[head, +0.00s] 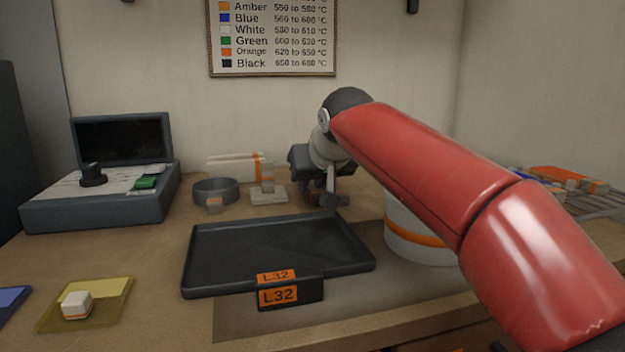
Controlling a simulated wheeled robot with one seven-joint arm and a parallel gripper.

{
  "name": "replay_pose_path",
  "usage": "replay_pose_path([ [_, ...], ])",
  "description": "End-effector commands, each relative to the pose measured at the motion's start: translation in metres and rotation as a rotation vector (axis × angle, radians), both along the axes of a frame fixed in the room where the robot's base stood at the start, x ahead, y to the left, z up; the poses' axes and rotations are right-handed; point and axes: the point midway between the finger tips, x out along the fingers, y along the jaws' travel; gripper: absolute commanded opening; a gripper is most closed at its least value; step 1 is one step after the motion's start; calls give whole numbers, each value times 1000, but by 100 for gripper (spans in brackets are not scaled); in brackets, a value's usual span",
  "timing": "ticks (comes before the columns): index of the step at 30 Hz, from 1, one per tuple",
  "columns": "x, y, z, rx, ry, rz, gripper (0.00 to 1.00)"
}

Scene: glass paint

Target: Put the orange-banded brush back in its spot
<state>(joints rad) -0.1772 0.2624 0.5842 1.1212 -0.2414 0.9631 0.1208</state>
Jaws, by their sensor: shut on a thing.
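My gripper (327,196) is low over the table, behind the far right part of the dark tray. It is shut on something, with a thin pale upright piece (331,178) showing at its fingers. I cannot tell whether this piece is the orange-banded brush, as the hand hides most of it. To the left, a small upright piece with an orange band (267,178) stands on a pale block (268,195). No spot for the brush can be made out for sure.
The black tray (215,285) labelled L32 fills the middle front. A grey round dish (216,191) and a white box with an orange stripe (232,167) stand behind. A white orange-banded bucket (405,238) is right, partly behind my arm. A grey device (95,212) is left.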

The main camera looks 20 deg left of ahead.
Motion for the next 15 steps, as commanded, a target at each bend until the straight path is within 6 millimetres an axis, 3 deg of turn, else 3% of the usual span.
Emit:
replay_pose_path([
  [3,0,0,-1,1,-1,0,0],
  [4,0,0,-1,1,-1,0,22],
  [9,0,0,-1,0,0,0,44],
  [15,0,0,-1,0,0,0,44],
])
